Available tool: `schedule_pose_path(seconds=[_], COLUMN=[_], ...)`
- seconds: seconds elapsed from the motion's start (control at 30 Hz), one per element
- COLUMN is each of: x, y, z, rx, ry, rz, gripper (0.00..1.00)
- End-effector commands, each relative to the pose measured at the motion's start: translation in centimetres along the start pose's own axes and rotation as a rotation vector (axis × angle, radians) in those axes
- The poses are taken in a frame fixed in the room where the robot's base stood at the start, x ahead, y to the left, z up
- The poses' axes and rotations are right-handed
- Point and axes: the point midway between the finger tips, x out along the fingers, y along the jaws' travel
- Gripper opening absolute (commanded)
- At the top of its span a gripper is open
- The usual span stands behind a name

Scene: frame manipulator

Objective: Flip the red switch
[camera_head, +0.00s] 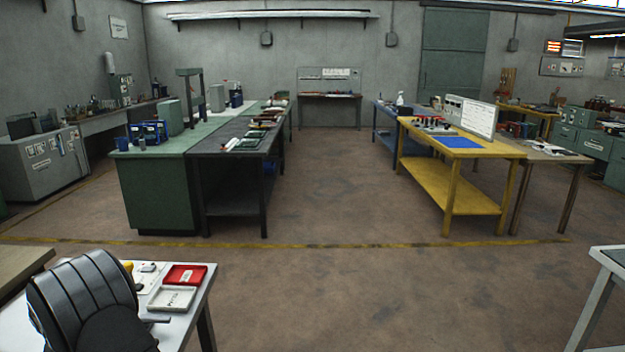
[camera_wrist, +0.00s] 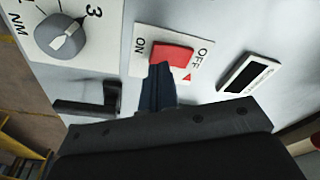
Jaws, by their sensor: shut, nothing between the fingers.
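The red switch (camera_wrist: 171,53) is a red rocker on a white plate in the wrist view, with "ON" lettered at its left end and "OFF" at its right end. My gripper (camera_wrist: 159,70) is shut and empty, and its dark fingertips reach up to the lower edge of the switch, nearer the ON side. I cannot tell whether they touch it. A small red triangle shows beside the OFF end; I cannot tell whether it is part of the switch. In the head view the switch and my fingertips cannot be made out.
On the same pale panel (camera_wrist: 118,55) are a grey rotary knob (camera_wrist: 66,40) on the left, a black lever handle (camera_wrist: 88,103) below it, and a dark display (camera_wrist: 250,75) on the right. In the head view, a red tray (camera_head: 185,274) and a white tray (camera_head: 172,299) lie near my arm.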

Motion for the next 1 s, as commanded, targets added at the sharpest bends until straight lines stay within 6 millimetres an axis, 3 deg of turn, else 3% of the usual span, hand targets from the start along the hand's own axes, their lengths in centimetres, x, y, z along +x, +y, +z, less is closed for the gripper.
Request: schedule_pose_path(seconds=[1.0], x=[0.55], y=[0.01], z=[0.09], rx=[0.000], ry=[-0.001], rz=[0.000], gripper=[0.00])
